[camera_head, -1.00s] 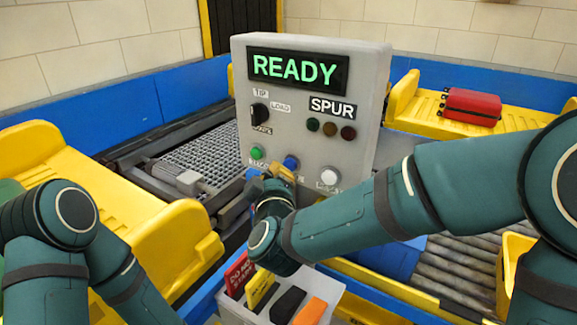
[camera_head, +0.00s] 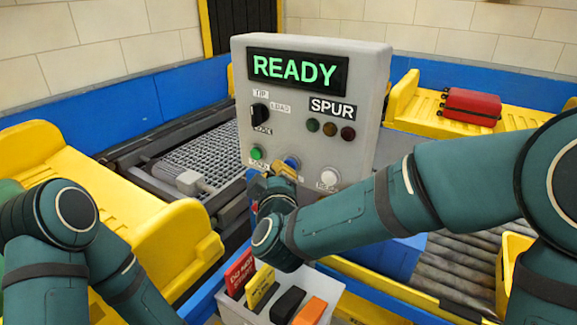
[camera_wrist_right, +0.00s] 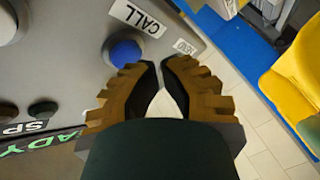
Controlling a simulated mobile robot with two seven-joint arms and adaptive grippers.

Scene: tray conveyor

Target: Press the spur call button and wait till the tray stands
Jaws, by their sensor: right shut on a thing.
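The grey control panel (camera_head: 315,75) stands in the middle of the head view, its display reading READY in green. Three round lamps under the SPUR label (camera_head: 333,107) look dim. The blue call button (camera_head: 291,161) is low on the panel; it also shows in the wrist view (camera_wrist_right: 123,50) beside a CALL label. My right gripper (camera_head: 281,173) is at the panel just below the blue button, partly covering that area. My left gripper is out of view.
A yellow tray (camera_head: 130,210) is at the left. Another yellow tray (camera_head: 408,98) at the back right carries a red suitcase (camera_head: 470,106). A grey holder (camera_head: 245,312) with coloured cards stands below my right arm. Rollers (camera_head: 455,265) lie at the right.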

